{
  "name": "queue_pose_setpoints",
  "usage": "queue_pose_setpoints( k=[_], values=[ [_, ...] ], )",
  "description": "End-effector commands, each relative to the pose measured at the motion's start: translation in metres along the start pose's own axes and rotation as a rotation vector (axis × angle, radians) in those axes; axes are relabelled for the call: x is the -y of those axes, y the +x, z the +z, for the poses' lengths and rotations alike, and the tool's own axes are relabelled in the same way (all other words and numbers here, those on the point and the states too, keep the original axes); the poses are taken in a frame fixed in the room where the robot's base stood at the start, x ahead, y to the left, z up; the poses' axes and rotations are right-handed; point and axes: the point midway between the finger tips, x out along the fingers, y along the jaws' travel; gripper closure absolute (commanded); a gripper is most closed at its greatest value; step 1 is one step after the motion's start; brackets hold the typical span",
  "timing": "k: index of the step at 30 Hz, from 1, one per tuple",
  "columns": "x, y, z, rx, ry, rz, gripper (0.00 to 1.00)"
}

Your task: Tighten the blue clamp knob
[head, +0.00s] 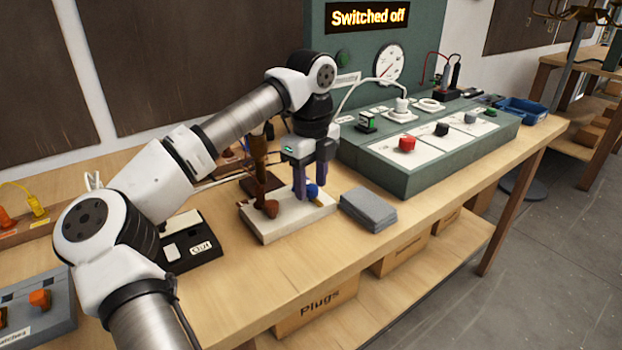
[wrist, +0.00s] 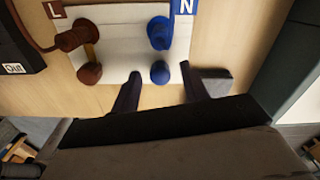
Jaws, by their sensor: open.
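The blue clamp knob (wrist: 160,73) is a round blue head at the near edge of the pale terminal block (wrist: 125,50). A larger blue clamp part (wrist: 160,33) is behind it, by the N label (wrist: 186,7). In the head view, the blue knob (head: 312,191) is partly hidden by my gripper (head: 308,190). My gripper is open and points down over the block. In the wrist view, the knob appears between my two fingertips (wrist: 160,71), with space on both sides. I cannot tell whether the tips reach down around it.
A brown knob (wrist: 89,74) and brown clamp are left of the blue ones, by the L label (wrist: 54,9). A grey stacked pad (head: 368,209) lies close right of the block. A green test panel (head: 430,155) stands behind; its display reads "Switched off". The table front is clear.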

Motion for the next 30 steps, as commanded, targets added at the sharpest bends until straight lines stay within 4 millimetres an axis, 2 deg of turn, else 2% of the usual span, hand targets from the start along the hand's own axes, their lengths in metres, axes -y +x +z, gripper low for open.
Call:
queue_pose_setpoints(
  k=[5, 15, 16, 23, 30],
  values=[
    [0.0000, 0.0000, 0.0001, 0.000, 0.000, 0.000, 0.55],
    [-0.0001, -0.0003, 0.0000, 0.000, 0.000, 0.000, 0.98],
    [-0.0001, -0.0003, 0.0000, 0.000, 0.000, 0.000, 1.00],
    [-0.0001, -0.0006, 0.0001, 0.000, 0.020, 0.001, 1.00],
    [0.0001, -0.0012, 0.0005, 0.000, 0.131, 0.001, 1.00]
  ],
)
